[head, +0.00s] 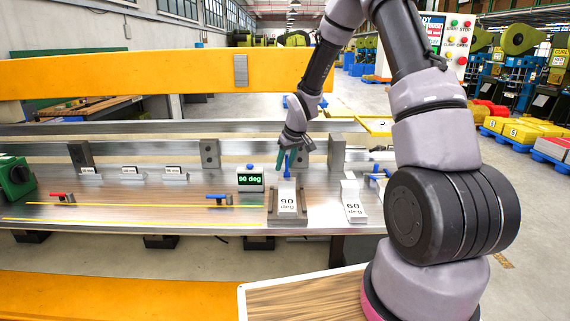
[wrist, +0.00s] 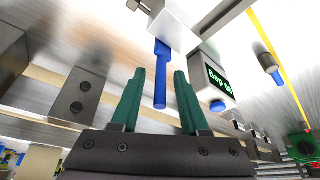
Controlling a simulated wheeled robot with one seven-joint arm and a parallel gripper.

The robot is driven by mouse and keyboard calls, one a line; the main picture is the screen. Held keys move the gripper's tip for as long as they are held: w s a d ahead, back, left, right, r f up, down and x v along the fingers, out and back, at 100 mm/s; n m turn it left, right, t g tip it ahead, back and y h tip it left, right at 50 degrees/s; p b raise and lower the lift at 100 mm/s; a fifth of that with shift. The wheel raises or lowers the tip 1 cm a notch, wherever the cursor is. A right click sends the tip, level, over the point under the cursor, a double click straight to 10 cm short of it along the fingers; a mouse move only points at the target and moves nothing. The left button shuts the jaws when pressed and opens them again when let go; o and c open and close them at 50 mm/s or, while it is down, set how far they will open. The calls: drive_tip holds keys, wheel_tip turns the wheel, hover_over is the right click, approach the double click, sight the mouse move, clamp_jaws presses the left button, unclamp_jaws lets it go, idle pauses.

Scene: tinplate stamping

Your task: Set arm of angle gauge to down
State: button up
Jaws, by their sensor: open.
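A white block marked 90 deg (head: 287,203) stands in a grey holder on the steel bench. A blue rod (head: 287,166) sticks up from its top; this is probably the arm of the angle gauge. My gripper (head: 286,158) is above the block, with green fingers pointing down at the rod. In the wrist view my gripper (wrist: 159,72) is open, and the blue rod (wrist: 161,75) lies between the two fingers with a visible gap on each side. The rod joins a white body (wrist: 175,28). A small display (head: 250,179) reading 90 deg, with a blue button on top, stands just left.
A second white block marked 60 deg (head: 353,203) stands to the right, with blue handles behind it. A blue-handled clamp (head: 217,198) and a red-handled one (head: 62,197) sit left. A green machine (head: 15,180) is at the far left. Grey posts (head: 209,153) stand behind.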

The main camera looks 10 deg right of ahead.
drive_tip(key=shift+c, duration=0.3)
clamp_jaws()
idle(1.1)
